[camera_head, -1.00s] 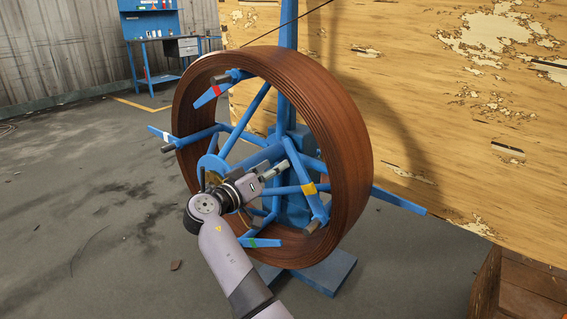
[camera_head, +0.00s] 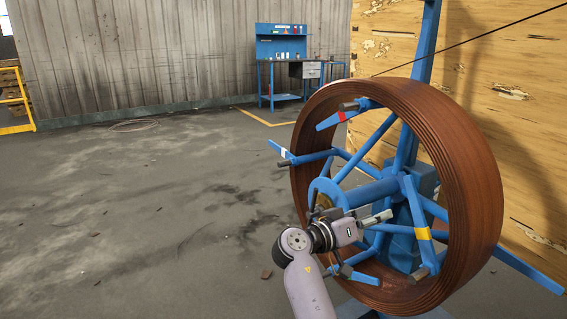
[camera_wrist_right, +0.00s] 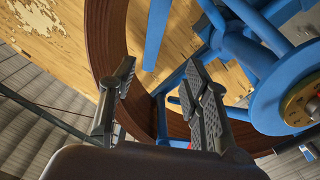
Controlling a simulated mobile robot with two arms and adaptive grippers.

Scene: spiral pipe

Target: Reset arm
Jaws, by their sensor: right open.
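My right arm comes up from the bottom of the head view. Its gripper (camera_head: 382,216) is in front of the spoked face of the blue reel (camera_head: 384,187). A brown spiral pipe coil (camera_head: 466,150) is wound around that reel. In the right wrist view my right gripper (camera_wrist_right: 158,100) is open, with its two dark ridged fingers apart and nothing between them. The coil's brown wall (camera_wrist_right: 108,42) and the blue hub (camera_wrist_right: 290,100) are beyond and beside the fingers. I cannot tell whether any finger touches a spoke. My left gripper is not in view.
A blue workbench (camera_head: 287,75) stands far back by the grey wall. A peeling wooden panel wall (camera_head: 520,90) is behind the reel at right. A yellow railing (camera_head: 17,105) is at far left. The grey floor (camera_head: 130,210) to the left is mostly clear.

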